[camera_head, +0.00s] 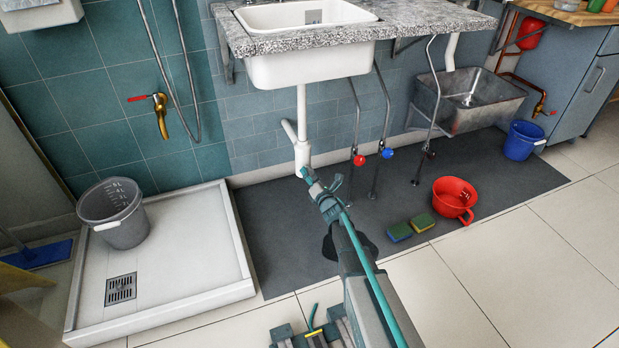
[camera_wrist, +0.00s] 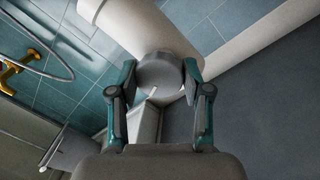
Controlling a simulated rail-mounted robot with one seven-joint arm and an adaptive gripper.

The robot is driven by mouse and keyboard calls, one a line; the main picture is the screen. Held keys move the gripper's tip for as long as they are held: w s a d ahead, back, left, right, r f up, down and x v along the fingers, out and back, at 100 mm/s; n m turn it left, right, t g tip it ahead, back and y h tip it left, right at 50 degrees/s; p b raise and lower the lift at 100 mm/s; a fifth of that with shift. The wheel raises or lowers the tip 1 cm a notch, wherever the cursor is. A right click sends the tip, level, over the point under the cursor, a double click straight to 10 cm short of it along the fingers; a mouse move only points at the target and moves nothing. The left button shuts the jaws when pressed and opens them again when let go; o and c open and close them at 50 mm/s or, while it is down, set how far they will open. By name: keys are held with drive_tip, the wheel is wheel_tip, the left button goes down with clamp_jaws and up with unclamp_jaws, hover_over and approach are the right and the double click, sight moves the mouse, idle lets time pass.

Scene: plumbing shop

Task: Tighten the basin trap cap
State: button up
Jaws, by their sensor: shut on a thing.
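The white basin trap (camera_head: 302,152) hangs below the white basin (camera_head: 290,67) at the end of its drain pipe. It also fills the top of the wrist view (camera_wrist: 130,25). The round grey trap cap (camera_wrist: 160,74) is at its lower end. My gripper (camera_wrist: 158,85) has one finger on each side of the cap and is shut on it. In the head view my gripper (camera_head: 305,174) is at the bottom of the trap and hides the cap there.
A red valve knob (camera_head: 359,160) and a blue one (camera_head: 388,154) sit right of the trap. A red pot (camera_head: 453,198) and sponges (camera_head: 399,232) lie on the dark mat (camera_head: 275,245). A grey bucket (camera_head: 113,212) stands in the shower tray (camera_head: 195,250) at left.

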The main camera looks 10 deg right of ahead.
drive_tip(key=m+h+p, duration=0.1)
drive_tip(key=m, duration=0.6)
drive_tip(key=m+h+p, duration=0.1)
drive_tip(key=m, duration=0.6)
drive_tip(key=m+h+p, duration=0.1)
drive_tip(key=m, duration=0.7)
drive_tip(key=shift+a, duration=0.15)
drive_tip(key=o, duration=1.1)
drive_tip(key=shift+o, duration=0.2)
drive_tip(key=shift+s, duration=0.1)
